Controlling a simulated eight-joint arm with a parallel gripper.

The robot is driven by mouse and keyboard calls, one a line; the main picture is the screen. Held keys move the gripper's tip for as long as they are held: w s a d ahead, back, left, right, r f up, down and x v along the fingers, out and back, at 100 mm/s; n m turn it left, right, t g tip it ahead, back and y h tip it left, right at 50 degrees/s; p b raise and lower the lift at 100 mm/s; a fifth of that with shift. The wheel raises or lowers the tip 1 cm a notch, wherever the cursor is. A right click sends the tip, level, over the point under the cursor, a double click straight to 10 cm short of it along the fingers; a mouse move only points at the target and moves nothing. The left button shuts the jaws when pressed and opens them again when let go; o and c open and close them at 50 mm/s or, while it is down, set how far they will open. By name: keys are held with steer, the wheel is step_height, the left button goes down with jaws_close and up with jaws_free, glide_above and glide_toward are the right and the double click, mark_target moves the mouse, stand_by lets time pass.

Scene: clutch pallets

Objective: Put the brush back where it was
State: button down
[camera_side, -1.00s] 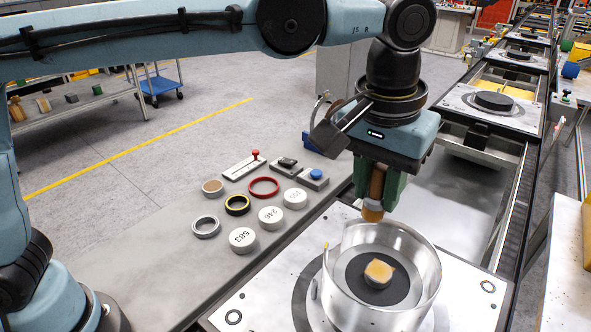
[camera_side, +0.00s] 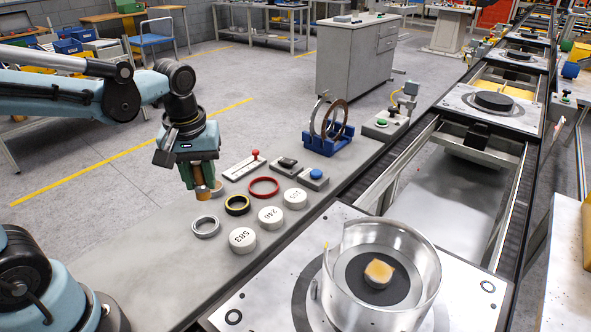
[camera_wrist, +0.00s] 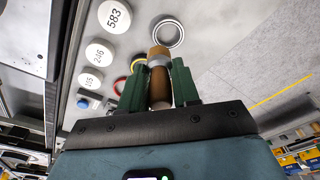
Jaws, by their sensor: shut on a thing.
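My gripper (camera_side: 199,177) is shut on the brush (camera_side: 203,192), which has a tan-brown body and hangs end-down between the green fingers. In the wrist view the brush (camera_wrist: 159,54) shows a grey band and sits between the fingertips of my gripper (camera_wrist: 158,82). In the side view the brush is over the left part of the bench, in front of a small tan-rimmed round holder (camera_side: 218,189) that it partly hides. I cannot tell the exact gap between the brush and the bench.
Near the brush lie a silver ring (camera_side: 206,226), a black-yellow ring (camera_side: 237,205), a red ring (camera_side: 264,187) and white numbered discs (camera_side: 243,239). A red-knobbed lever (camera_side: 255,155) stands behind.

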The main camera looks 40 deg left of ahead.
steer(key=a+f, duration=0.2)
steer(key=a, duration=0.1)
steer(key=w+a+f, duration=0.1)
steer(key=a+f, duration=0.1)
steer(key=a, duration=0.2)
steer(key=a+f, duration=0.2)
steer(key=a, duration=0.1)
steer(key=shift+w+a+f, duration=0.15)
steer(key=shift+a+f, duration=0.05)
steer(key=shift+a, duration=0.15)
steer(key=shift+f, duration=2.05)
steer(key=shift+f, duration=0.1)
steer(key=c, duration=0.8)
jaws_free()
step_height(320, 180, up, 12)
steer(key=s+d, duration=0.1)
steer(key=d+m+t, duration=0.2)
steer(key=d+m, duration=0.1)
steer(key=d, duration=0.1)
steer(key=s+d+m+t, duration=0.1)
steer(key=d+m+t, duration=0.1)
steer(key=d, duration=0.3)
steer(key=d+m+t+h, duration=0.1)
steer(key=d+m+t, duration=0.1)
steer(key=d+m, duration=0.2)
steer(key=shift+s+d, duration=0.2)
